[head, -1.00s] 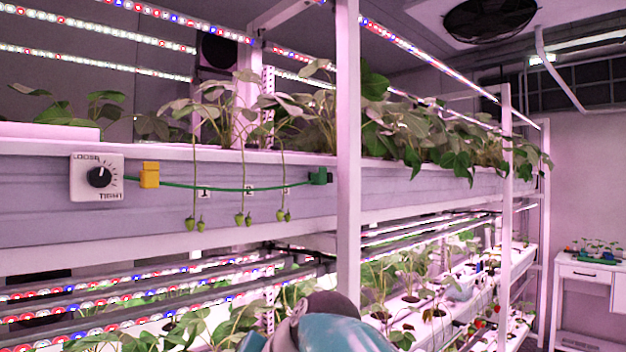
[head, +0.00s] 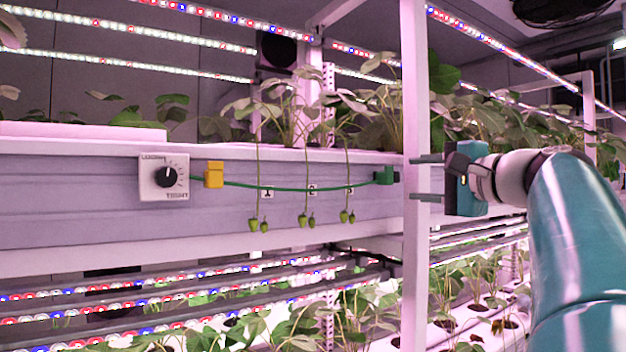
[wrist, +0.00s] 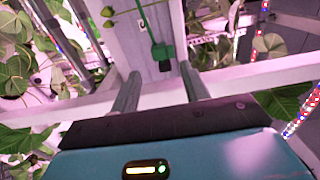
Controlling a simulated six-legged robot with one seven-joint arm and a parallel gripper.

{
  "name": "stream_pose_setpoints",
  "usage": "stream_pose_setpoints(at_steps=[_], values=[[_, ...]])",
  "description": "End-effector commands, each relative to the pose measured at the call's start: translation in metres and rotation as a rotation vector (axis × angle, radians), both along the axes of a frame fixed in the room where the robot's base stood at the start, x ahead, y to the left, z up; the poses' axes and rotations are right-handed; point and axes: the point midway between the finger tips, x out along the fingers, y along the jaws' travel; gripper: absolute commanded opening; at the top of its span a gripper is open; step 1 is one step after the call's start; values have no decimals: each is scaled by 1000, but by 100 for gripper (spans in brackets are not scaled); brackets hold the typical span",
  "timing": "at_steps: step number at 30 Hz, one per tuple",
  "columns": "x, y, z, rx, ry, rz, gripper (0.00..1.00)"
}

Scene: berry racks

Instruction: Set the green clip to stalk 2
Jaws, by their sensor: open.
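The green clip (head: 384,175) sits at the right end of a green cord (head: 330,188) on the grey rack panel, just right of label 3. My gripper (head: 428,178) is open and empty, fingers pointing left, by the white post right of the clip. In the wrist view the clip (wrist: 162,52) shows ahead, between and beyond the two fingers.
A dial marked LOOSE and TIGHT (head: 165,177) is left of the yellow block. The white upright post (head: 414,240) stands close to my gripper. Stalk 1 (head: 258,170) and stalk 3 (head: 347,170) hang beside stalk 2. Leafy plants line the shelf above.

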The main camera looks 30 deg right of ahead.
Motion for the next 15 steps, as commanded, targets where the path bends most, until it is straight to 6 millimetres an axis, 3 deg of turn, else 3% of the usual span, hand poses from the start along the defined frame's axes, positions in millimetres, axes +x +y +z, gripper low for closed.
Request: stream_pose_setpoints(at_steps=[9,15], values=[[63,2,-1,-1,1,3,45],[84,2,-1,0,1,2,45]])
